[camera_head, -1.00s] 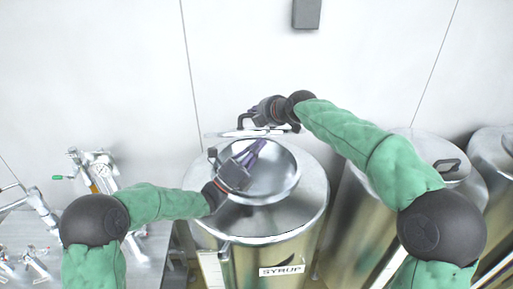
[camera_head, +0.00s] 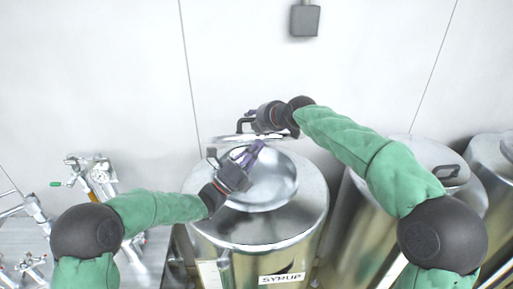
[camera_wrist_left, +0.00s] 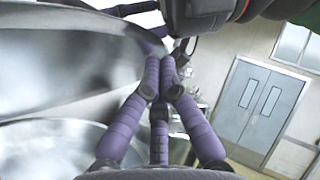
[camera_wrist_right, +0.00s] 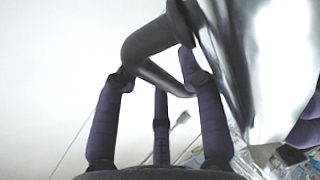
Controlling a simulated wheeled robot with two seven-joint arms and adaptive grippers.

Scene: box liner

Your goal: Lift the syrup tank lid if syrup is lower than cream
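The syrup tank (camera_head: 262,258), a steel drum with a "SYRUP" label, stands in the middle of the head view. Its round opening (camera_head: 270,190) is uncovered. The steel lid (camera_head: 236,138) is tilted up at the opening's far side, seen nearly edge-on; its underside (camera_wrist_left: 60,65) fills the left of the left wrist view. My right gripper (camera_head: 268,117) is closed around the lid's black handle (camera_wrist_right: 150,45). My left gripper (camera_head: 250,153) is over the opening, its purple fingers drawn together at the lid's edge; whether they pinch it is unclear. The syrup level cannot be read.
Another lidded steel tank (camera_head: 350,215) stands close on the right, its label hidden, with a further tank (camera_head: 495,165) beyond. A steel counter with pipes and valves (camera_head: 95,175) is at the left. A white wall with a grey box (camera_head: 305,20) is behind.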

